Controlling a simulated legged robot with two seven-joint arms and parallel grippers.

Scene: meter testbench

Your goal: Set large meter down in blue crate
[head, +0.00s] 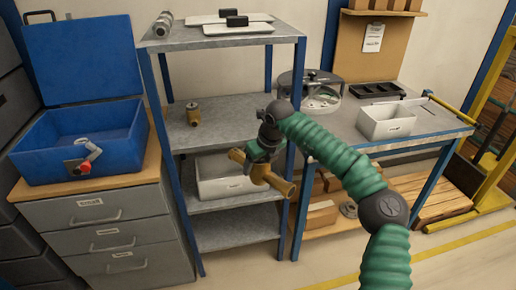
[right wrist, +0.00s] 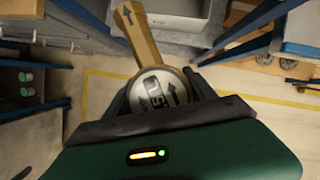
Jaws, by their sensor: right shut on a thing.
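My right gripper (head: 262,158) is shut on the large meter (head: 270,179), a brass pipe body with a round dial. It holds the meter in the air in front of the metal shelf unit. In the right wrist view the meter's dial (right wrist: 152,88) sits between the fingers, with its brass pipe (right wrist: 135,35) pointing up the picture. The blue crate (head: 45,133) stands open at the left, lid raised, well apart from the gripper. A grey fitting with a red knob (head: 84,166) is at its front wall. My left gripper is not in view.
The crate stands on a grey drawer cabinet (head: 97,233). The shelf unit (head: 230,118) lies between meter and crate, with a small brass meter (head: 193,114) and a white bin (head: 215,183). A workbench (head: 350,132) with a white box (head: 386,121) is right. Most of the crate floor looks clear.

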